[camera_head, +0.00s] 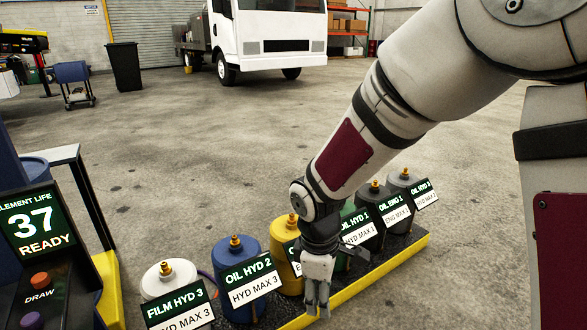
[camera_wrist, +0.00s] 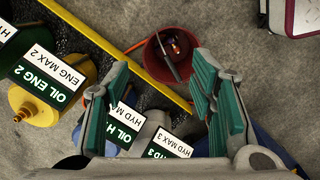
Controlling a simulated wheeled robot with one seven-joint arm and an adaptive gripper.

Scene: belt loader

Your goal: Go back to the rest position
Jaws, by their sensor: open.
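My gripper (camera_head: 318,300) hangs fingers down at the end of my arm, in front of the row of canisters in the head view. It is beside the blue OIL HYD 2 canister (camera_head: 238,309) and partly covers the yellow canister (camera_head: 283,262) behind it. In the wrist view my gripper (camera_wrist: 160,78) has its two green-padded fingers spread apart, with nothing held between them. Labelled canisters show below and between the fingers there, and a yellow canister (camera_wrist: 36,108) marked OIL ENG 2 is at the left.
A white-topped FILM HYD 3 canister (camera_head: 168,281) stands at the left of the row. The yellow tray edge (camera_head: 385,268) runs along its front. A red bucket (camera_wrist: 157,70) holding tools stands beyond the edge in the wrist view. A READY console (camera_head: 40,235) is at left. Open floor lies behind.

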